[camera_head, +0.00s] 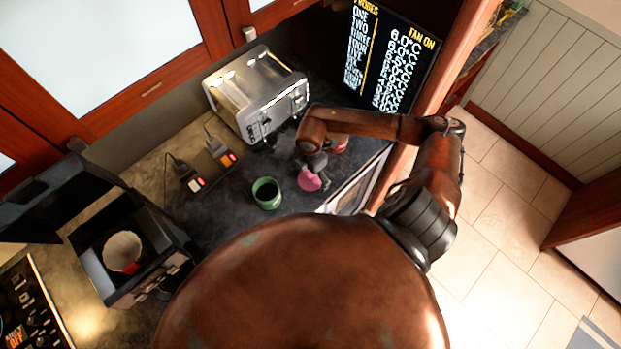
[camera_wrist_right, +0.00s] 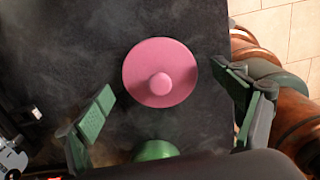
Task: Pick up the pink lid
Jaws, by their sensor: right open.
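The pink lid (camera_head: 310,181) lies on the dark counter in the head view, partly covered by my right gripper (camera_head: 313,166). In the right wrist view the lid (camera_wrist_right: 159,72) is a round pink disc with a knob in its middle. My right gripper (camera_wrist_right: 172,118) is open, with green finger pads on the left and right of the picture. The lid is beyond the fingertips, roughly between them and not held. A green mug (camera_head: 266,193) with a dark inside stands left of the lid. My left gripper is not in view.
A chrome toaster (camera_head: 258,94) stands behind the lid. A power strip (camera_head: 219,150) with plugs lies to the left. A black text board (camera_head: 391,55) stands at the back.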

